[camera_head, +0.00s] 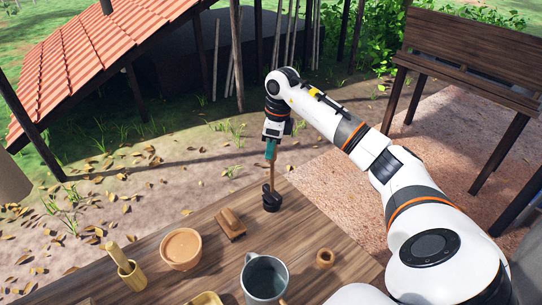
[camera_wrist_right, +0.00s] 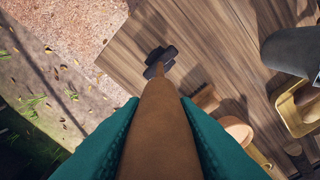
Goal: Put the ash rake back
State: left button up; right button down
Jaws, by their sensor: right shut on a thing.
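The ash rake has a brown wooden handle (camera_head: 272,178) and a dark head (camera_wrist_right: 160,60). My right gripper (camera_head: 271,150) has teal fingers and is shut on the upper part of the handle. The rake stands about upright, with its dark lower end (camera_head: 271,199) at the table's far edge. I cannot tell whether this dark end touches the table or sits in a small dark stand. In the right wrist view the handle runs between both teal fingers (camera_wrist_right: 160,130) towards the dark head. My left gripper is out of view.
A wooden bench (camera_head: 470,50) stands beyond, at right.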

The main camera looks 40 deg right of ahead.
aim_at(271, 163)
notch_tip(271, 163, down, 4)
jog(key=shift+r+p, duration=0.25)
jog(key=shift+p, duration=0.2)
jog(key=shift+f, duration=0.3)
jog(key=c, duration=1.1)
grip_release()
jog(key=shift+c, duration=0.2)
jog(key=shift+r, duration=0.5)
notch_tip(271, 163, up, 11)
jog(key=s+d+b, duration=0.1)
jog(key=b, duration=0.1)
jog(key=shift+s+b, duration=0.25)
jog(key=shift+b, duration=0.15)
